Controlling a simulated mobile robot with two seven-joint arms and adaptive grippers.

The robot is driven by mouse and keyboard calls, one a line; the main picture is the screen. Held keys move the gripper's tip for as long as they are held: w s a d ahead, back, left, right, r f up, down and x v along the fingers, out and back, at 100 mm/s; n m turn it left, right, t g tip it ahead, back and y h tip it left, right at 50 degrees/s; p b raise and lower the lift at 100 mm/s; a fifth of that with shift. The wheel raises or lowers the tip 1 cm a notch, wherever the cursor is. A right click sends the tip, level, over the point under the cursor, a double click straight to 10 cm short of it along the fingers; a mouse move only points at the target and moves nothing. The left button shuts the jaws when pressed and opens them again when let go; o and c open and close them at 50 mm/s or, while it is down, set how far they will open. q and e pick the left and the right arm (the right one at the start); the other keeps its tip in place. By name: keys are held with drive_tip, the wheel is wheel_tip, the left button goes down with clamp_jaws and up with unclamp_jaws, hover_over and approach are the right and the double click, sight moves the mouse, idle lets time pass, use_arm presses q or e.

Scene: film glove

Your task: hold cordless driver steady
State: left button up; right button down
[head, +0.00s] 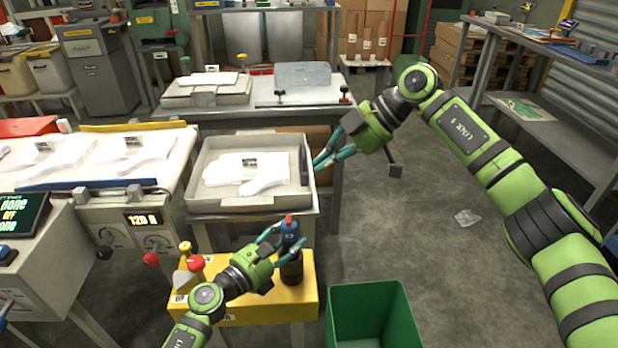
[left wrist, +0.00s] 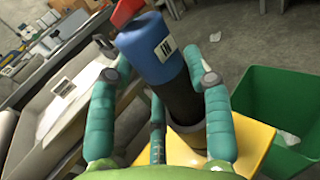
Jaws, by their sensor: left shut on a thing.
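The cordless driver (head: 289,237) is upright over the yellow stand (head: 222,266), with a blue body, a red top and a dark lower part.
The grey tray (head: 205,200) behind holds white glove-shaped film pieces (head: 250,170). A red knob (head: 195,263) and a cone with a yellow knob (head: 186,272) sit left on the stand. A green bin (head: 372,290) stands to its right. The floor (head: 430,260) further right is mostly clear.

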drive_tip(key=shift+w+d+r, duration=0.1)
drive_tip(key=shift+d+r, duration=0.25)
use_arm(q)
drive_tip(key=o, duration=1.5)
drive_tip(key=shift+o, duration=0.2)
drive_tip(key=shift+a, duration=0.1)
